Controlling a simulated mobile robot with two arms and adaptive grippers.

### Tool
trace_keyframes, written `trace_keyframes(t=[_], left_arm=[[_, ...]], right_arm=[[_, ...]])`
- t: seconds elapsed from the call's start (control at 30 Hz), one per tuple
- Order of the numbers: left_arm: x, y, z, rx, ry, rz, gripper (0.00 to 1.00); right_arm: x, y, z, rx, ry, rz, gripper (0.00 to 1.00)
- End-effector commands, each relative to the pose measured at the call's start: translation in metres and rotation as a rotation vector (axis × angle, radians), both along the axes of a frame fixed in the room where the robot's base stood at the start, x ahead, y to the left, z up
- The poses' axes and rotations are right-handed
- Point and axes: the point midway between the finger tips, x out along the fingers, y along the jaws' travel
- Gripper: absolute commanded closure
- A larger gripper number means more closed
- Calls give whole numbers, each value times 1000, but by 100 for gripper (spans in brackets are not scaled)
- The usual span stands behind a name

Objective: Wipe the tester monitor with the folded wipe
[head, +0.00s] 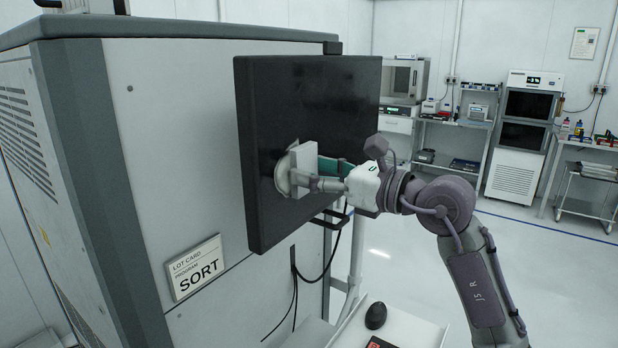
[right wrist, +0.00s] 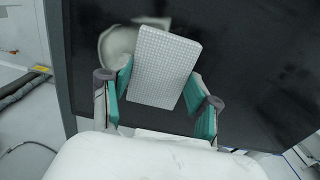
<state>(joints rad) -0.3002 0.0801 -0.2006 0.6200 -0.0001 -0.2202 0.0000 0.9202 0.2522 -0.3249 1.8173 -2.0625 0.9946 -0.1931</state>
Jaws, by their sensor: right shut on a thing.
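The tester monitor (head: 345,95) is a dark panel mounted on the side of the grey cabinet. It also fills much of the right wrist view (right wrist: 255,70). A whitish round smudge (head: 282,178) marks its screen and shows in the right wrist view (right wrist: 115,45), partly hidden behind the wipe. My right gripper (head: 318,173) is shut on the folded wipe (head: 304,160), a white block with a fine grid pattern (right wrist: 165,60). The wipe is at the screen beside the smudge; I cannot tell whether it touches. My left gripper is not in view.
The grey cabinet (head: 180,120) stands at the left with a lot card sign (head: 196,266). Black cables hang below the monitor. A white shelf with a black mouse (head: 376,315) is at the bottom. Benches with instruments stand along the back wall; the floor between is clear.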

Motion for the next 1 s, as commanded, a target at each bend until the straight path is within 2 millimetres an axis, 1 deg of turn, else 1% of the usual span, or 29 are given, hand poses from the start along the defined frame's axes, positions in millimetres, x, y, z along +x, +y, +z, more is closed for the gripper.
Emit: trace_keyframes(t=[0.1,0.23,0.6,0.87,1.0], left_arm=[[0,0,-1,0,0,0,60],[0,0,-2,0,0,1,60],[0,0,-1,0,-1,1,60],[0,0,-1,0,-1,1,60],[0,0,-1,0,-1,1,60]], right_arm=[[4,-2,-1,-2,1,-2,67],[3,-1,-1,-1,2,-1,67],[-24,16,-1,-1,1,2,67],[-31,21,-1,0,1,2,67],[-40,29,-1,-1,1,3,67]])
